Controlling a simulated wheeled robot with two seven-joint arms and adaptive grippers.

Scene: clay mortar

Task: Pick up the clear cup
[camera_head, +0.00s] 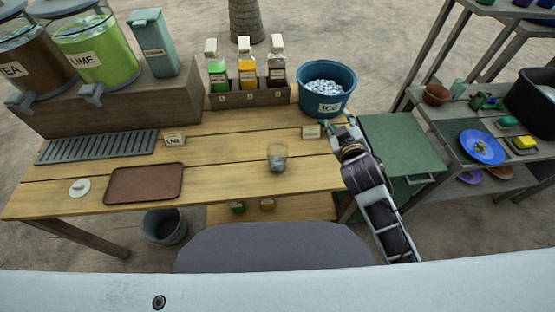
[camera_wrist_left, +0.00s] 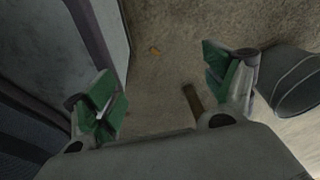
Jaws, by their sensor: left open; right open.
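The clear cup (camera_head: 277,158) stands upright on the wooden table, right of its middle, with something pale in its lower part. My right gripper (camera_head: 338,122) is at the table's right end, close to the ice bucket and beyond the cup to its right. It is open, and nothing shows in it. My left gripper (camera_wrist_left: 165,85) shows only in the left wrist view, open and empty, low above the sandy ground. The cup is not in that view.
The blue ice bucket (camera_head: 327,88), a bottle rack (camera_head: 250,95) and two drink dispensers (camera_head: 97,55) line the back. A brown tray (camera_head: 145,183) and a white disc (camera_head: 79,188) lie at the left. A grey bin (camera_head: 164,227) stands below. The table's middle is clear.

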